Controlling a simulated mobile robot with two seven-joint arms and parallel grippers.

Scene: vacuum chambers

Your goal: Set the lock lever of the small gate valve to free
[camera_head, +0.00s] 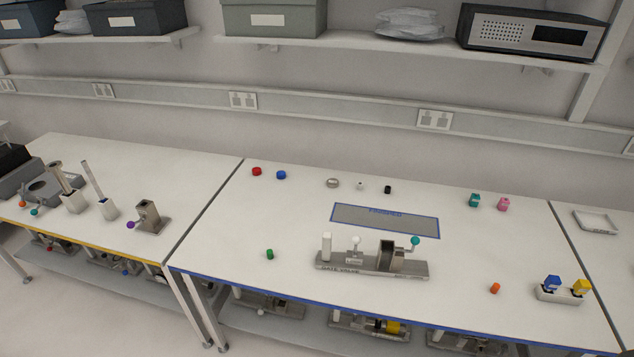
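A grey fixture (345,267) stands near the front of the middle table. Its front label seems to read "GATE VALVE". It carries a white upright post at its left end, a small white-knobbed lever (356,241), a dark open block (387,252) and a teal ball knob (415,240) at the right. A smaller grey block with a purple knob (131,225) stands on the left table. I cannot tell which is the small gate valve, nor read a lock lever's setting. Neither of my grippers is in view.
A blue-edged grey mat (385,231) lies behind the fixture. Several small coloured parts are scattered around, including a green one (269,254) and an orange one (495,288). A white holder (558,296) with blue and yellow pieces stands at the right. The table's left front is clear.

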